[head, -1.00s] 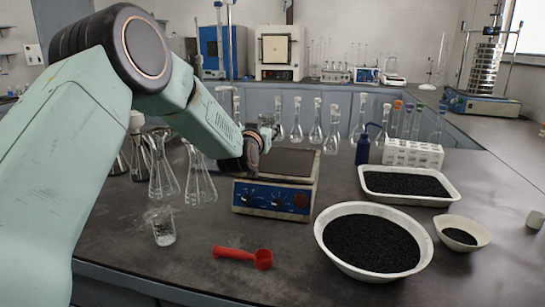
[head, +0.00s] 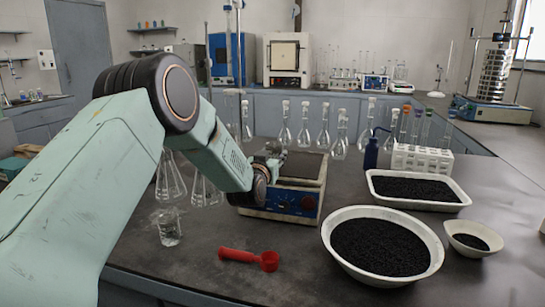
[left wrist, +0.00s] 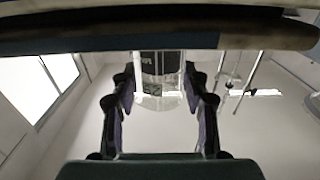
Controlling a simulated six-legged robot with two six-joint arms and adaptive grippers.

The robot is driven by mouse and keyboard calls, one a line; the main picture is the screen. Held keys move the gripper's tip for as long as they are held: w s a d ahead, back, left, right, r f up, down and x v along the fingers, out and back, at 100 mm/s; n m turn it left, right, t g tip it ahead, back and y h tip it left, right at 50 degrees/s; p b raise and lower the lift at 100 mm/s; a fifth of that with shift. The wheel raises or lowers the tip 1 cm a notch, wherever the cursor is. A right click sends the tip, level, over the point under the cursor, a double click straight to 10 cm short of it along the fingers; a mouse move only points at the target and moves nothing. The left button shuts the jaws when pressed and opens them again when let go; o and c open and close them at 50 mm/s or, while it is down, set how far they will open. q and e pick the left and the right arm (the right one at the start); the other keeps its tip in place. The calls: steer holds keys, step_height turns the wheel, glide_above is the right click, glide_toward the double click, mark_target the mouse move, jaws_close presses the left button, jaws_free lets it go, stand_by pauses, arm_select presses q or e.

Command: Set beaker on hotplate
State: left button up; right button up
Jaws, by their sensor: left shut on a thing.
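The hotplate (head: 283,203) stands on the dark bench, with a flat grey top, a pale body and a blue front panel with knobs. My left gripper (head: 270,158) is at the left part of the hotplate top, its fingers largely hidden behind my wrist. In the left wrist view, its two fingers (left wrist: 161,100) are shut on a clear glass beaker (left wrist: 158,82) with dark markings. Only a small glassy part of this beaker shows in the head view. I cannot tell whether it touches the hotplate top. My right gripper is not in view.
Another small glass beaker (head: 169,228) and a red scoop (head: 249,259) are in front. White bowls (head: 335,262) and a tray (head: 418,202) of black grains stand right. A blue wash bottle (head: 371,154) and several flasks (head: 304,138) stand behind; Erlenmeyer flasks (head: 205,190) stand left.

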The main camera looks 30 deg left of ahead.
arm_select(q)
steer(key=shift+f, duration=0.15)
steer(key=o, duration=0.8)
steer(key=shift+w+f, duration=0.1)
steer(key=o, duration=0.3)
steer(key=shift+w+f, duration=0.1)
steer(key=shift+o, duration=0.5)
steer(key=shift+s, duration=0.2)
steer(key=shift+w+r, duration=0.1)
steer(key=shift+r, duration=0.15)
steer(key=p+v, duration=0.2)
steer(key=v, duration=1)
